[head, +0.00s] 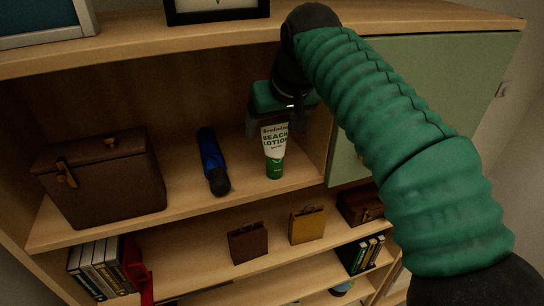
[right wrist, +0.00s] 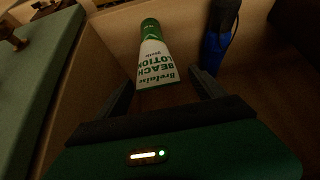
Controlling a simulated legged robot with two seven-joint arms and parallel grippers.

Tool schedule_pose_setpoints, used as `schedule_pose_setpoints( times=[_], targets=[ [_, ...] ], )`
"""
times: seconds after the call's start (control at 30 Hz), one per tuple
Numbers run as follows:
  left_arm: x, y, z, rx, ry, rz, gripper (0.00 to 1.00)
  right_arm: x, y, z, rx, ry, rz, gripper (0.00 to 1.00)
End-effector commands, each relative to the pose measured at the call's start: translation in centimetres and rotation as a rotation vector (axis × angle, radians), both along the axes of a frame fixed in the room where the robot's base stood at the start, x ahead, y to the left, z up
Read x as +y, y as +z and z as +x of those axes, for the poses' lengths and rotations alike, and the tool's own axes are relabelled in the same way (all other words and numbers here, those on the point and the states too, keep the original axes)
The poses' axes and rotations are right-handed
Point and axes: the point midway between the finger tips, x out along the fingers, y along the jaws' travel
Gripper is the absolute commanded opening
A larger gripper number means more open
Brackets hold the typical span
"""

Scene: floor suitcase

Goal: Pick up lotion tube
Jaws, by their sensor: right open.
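The lotion tube (head: 274,146) is white and green with "BEACH LOTION" on its label. It stands upright, green cap down, on the upper shelf near the right side wall. In the right wrist view the tube (right wrist: 155,58) lies just ahead of the jaws. My right gripper (head: 277,122) reaches in from above and is at the tube's upper end in the head view. In the right wrist view its two fingers (right wrist: 164,95) are spread apart, with the tube's wide end close to the gap between them. Contact cannot be told. My left gripper is not in view.
A blue flashlight-like object (head: 212,160) stands left of the tube, and a brown case (head: 102,180) is farther left. A green door panel (head: 440,85) is on the right. Lower shelves hold small bags (head: 307,226) and books.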

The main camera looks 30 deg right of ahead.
Motion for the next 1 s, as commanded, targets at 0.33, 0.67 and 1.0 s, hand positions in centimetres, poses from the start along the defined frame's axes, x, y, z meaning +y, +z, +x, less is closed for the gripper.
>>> schedule_pose_setpoints(
  times=[0.33,0.67,1.0],
  targets=[
    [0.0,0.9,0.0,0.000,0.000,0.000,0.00,-0.4,-2.2,1.2,-0.002,0.000,0.001,0.79],
    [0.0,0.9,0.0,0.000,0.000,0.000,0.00,-0.4,-2.2,1.4,-0.001,-0.001,0.000,0.42],
    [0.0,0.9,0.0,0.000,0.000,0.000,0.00,-0.4,-2.2,1.3,0.000,-0.001,0.001,0.00]
  ],
)
